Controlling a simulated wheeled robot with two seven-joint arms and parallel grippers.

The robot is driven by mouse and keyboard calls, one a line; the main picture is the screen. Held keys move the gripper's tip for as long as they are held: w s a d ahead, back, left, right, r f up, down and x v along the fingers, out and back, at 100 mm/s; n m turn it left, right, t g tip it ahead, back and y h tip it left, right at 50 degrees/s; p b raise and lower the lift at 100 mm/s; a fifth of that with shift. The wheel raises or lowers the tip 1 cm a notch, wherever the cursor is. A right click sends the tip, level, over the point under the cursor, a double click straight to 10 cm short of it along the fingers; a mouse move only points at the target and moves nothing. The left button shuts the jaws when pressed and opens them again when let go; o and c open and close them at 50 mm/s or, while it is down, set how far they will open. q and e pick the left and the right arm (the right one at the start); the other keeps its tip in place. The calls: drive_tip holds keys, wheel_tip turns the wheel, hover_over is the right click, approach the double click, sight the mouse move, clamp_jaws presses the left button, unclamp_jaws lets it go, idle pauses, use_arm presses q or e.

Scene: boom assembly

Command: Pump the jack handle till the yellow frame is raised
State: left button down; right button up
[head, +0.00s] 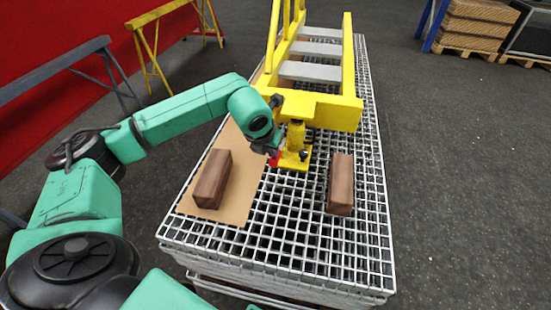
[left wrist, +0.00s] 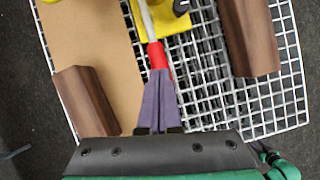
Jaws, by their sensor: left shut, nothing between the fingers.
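The yellow frame (head: 346,112) lies over the grating table, its near crossbeam above the yellow jack (head: 296,136). The jack stands upright on the grating; its yellow base also shows in the left wrist view (left wrist: 176,18). The jack handle is a pale rod with a red grip (left wrist: 157,56), pointing toward my left gripper. My left gripper (left wrist: 158,78) is shut, with its fingertips at the end of the red grip and nothing between them. In the head view the left gripper (head: 271,152) is beside the jack, partly hidden by its wrist.
Two brown wooden blocks flank the jack: one (head: 213,178) on a cardboard sheet (head: 238,205) at left, one (head: 341,184) on the grating (head: 290,230) at right. A yellow trestle (head: 150,50) and grey trestle (head: 60,65) stand at left. Pallets (head: 475,28) stand far right.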

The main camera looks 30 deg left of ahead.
sight(271, 160)
use_arm(q)
drive_tip(key=shift+w+f, duration=0.2)
drive_tip(key=shift+f, duration=0.25)
use_arm(e)
drive_tip(key=shift+s+f, duration=0.2)
drive_tip(key=shift+s, duration=0.1)
drive_tip(key=shift+s+d, duration=0.1)
drive_tip(key=shift+d, duration=0.05)
use_arm(q)
drive_tip(key=shift+f, duration=0.2)
wheel_tip(271, 160, down, 4)
drive_tip(key=b, duration=0.4)
drive_tip(key=shift+f, duration=0.1)
use_arm(e)
wheel_tip(271, 160, down, 4)
drive_tip(key=shift+f, duration=0.1)
use_arm(q)
drive_tip(key=s, duration=0.1)
drive_tip(key=s+r, duration=0.1)
drive_tip(key=s, duration=0.1)
drive_tip(key=shift+d+r, duration=0.1)
drive_tip(key=shift+r, duration=0.05)
use_arm(e)
drive_tip(key=shift+f, duration=0.1)
